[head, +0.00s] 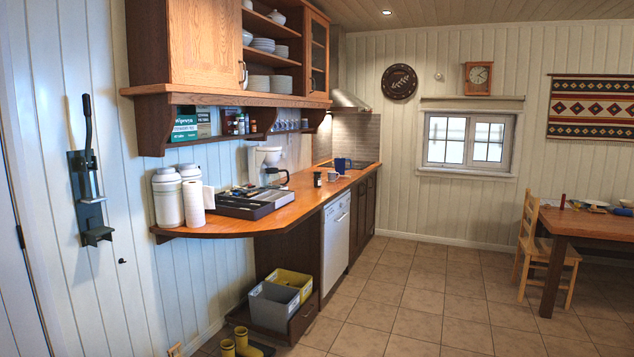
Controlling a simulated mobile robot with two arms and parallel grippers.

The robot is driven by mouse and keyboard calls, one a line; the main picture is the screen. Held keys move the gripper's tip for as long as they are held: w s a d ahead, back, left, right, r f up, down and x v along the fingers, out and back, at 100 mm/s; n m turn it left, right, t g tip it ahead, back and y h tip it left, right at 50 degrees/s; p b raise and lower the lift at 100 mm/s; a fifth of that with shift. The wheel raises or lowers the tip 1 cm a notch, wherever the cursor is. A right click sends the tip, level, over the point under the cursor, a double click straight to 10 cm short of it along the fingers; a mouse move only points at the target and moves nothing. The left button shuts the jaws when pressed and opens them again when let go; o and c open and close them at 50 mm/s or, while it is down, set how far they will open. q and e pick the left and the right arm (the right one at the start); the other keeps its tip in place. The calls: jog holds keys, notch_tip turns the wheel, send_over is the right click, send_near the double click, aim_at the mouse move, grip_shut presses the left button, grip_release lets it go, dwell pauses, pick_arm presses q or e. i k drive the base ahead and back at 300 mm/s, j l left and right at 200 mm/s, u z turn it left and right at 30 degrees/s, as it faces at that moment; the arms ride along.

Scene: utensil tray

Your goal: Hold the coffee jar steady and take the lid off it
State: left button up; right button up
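A small dark jar (317,180) stands upright on the wooden counter (290,203), near its front edge and to the right of the utensil tray (262,212). It looks like the coffee jar, but it is too small here to read a label or make out its lid clearly. Neither of my grippers is in view, and nothing is seen touching the jar.
Large white canisters (168,198) and a paper roll (194,203) stand left of the tray. A coffee maker (267,160) is behind it. A mug (332,176) and blue item (342,164) are beyond the jar. Grey bin (272,308) and yellow boots (243,343) are below. The tiled floor at centre is clear.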

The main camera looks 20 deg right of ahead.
aim_at(317, 178)
jog(key=i+l+z, duration=0.65)
jog(key=i, duration=0.15)
jog(key=i+l+z, duration=0.3)
jog(key=i+z, duration=0.35)
jog(key=i, duration=0.2)
jog(key=i+j, duration=0.1)
jog(key=i, duration=1.95)
jog(key=i+l+u, duration=0.15)
jog(key=i, duration=0.35)
jog(key=i+u, duration=0.1)
jog(key=i, duration=0.35)
jog(key=i+l+u, duration=0.15)
jog(key=i, duration=0.35)
jog(key=i+l+u, duration=0.15)
jog(key=i+l, duration=0.2)
jog(key=i, duration=0.1)
